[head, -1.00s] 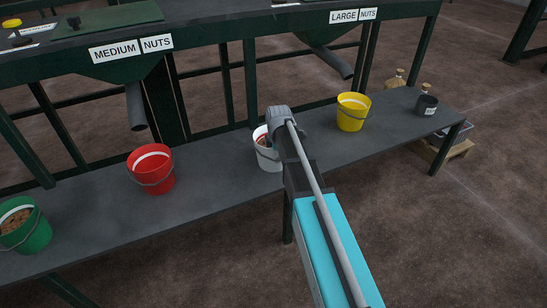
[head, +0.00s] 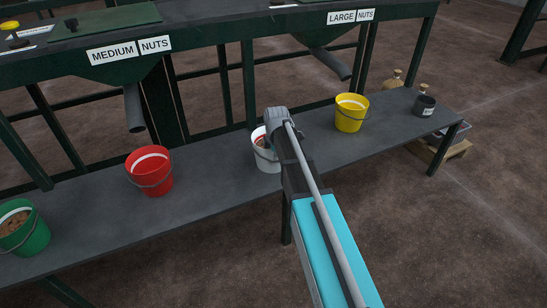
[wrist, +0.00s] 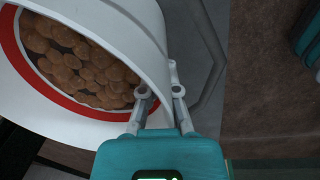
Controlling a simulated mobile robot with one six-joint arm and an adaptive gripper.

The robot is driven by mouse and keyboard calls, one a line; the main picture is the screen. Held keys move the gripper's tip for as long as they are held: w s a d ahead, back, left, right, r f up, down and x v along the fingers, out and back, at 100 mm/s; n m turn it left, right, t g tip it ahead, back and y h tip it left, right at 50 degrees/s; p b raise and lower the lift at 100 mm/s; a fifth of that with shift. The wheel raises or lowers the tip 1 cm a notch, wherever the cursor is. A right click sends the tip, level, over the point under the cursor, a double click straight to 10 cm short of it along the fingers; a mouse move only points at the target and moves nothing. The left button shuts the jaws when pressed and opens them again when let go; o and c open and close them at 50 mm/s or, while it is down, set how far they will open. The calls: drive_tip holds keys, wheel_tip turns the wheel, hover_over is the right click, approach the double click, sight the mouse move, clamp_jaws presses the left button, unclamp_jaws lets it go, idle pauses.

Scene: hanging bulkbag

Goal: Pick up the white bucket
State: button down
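The white bucket (head: 264,150) stands on the dark bench, partly hidden behind my arm in the head view. In the wrist view the bucket (wrist: 150,20) fills the upper left. It has a red band inside and holds many round brown nuts (wrist: 75,65). My gripper (wrist: 165,85) is at the bucket's rim, its two fingers close beside and overlapping the white wall. The fingertips are partly lost against the wall, so whether they grip it is unclear. In the head view my gripper is hidden behind the arm.
A red bucket (head: 149,171) stands to the left, a green one (head: 30,236) farther left. A yellow bucket (head: 351,114) and a dark pot (head: 425,106) stand to the right. Chutes (head: 133,108) hang from the green frame above. The bench (head: 215,190) is bare between buckets.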

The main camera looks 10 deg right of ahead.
drive_tip(key=shift+r, duration=0.15)
wheel_tip(320, 180, up, 3)
drive_tip(key=p, duration=0.3)
drive_tip(key=shift+r+p, duration=0.2)
drive_tip(key=shift+p, duration=0.15)
drive_tip(key=s+r+p, duration=0.9)
drive_tip(key=s, duration=0.5)
drive_tip(key=shift+r, duration=0.15)
drive_tip(key=shift+s, duration=0.15)
idle(0.6)
